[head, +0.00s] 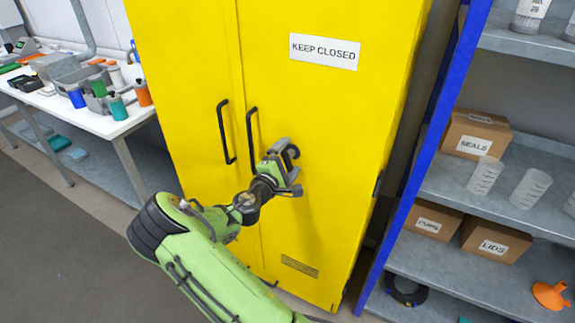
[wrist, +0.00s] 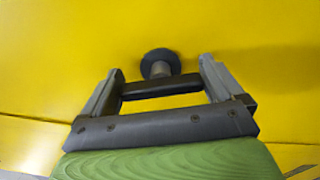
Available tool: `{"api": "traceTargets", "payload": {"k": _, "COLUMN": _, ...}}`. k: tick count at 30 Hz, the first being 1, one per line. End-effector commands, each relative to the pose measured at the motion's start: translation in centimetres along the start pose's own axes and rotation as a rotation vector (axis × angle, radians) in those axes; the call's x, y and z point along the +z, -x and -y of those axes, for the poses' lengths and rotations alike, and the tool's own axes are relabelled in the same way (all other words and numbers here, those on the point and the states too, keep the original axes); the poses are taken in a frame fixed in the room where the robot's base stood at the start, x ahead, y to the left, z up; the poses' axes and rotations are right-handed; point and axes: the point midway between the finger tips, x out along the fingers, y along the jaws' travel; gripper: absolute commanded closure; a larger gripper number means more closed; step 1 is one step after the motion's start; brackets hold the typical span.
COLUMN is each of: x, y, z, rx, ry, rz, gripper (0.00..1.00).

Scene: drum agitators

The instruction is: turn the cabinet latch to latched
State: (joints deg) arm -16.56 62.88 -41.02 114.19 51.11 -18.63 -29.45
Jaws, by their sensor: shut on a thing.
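The yellow cabinet (head: 330,110) stands closed in the middle of the head view, with a "KEEP CLOSED" sign (head: 324,51) on its right door. The cabinet latch (wrist: 160,63) shows in the wrist view as a round dark base on the yellow door, with a short stem and a dark handle bar. My gripper (head: 290,168) is at the right door, right of the black pull handles. In the wrist view my gripper (wrist: 160,90) has the latch's handle bar between its two fingers and is shut on it. The head view hides most of the latch behind my gripper.
Two black pull handles (head: 226,132) flank the door seam, close to my gripper's left. A blue-framed shelf rack (head: 440,120) with boxes and cups stands to the right. A white bench (head: 95,120) with bottles stands to the left. The grey floor at lower left is clear.

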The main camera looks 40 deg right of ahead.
Motion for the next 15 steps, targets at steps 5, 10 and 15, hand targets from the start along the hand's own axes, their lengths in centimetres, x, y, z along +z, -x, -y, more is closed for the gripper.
{"api": "traceTargets", "payload": {"k": 5, "x": -0.14, "y": 0.00, "z": 0.49, "rx": -0.001, "ry": -0.144, "rz": 0.000, "gripper": 0.36}}
{"api": "traceTargets", "payload": {"k": 10, "x": -0.13, "y": 0.00, "z": 0.51, "rx": -0.002, "ry": -0.251, "rz": 0.000, "gripper": 0.36}}
{"api": "traceTargets", "payload": {"k": 15, "x": -0.12, "y": 0.01, "z": 0.47, "rx": -0.002, "ry": -0.326, "rz": 0.000, "gripper": 0.36}}
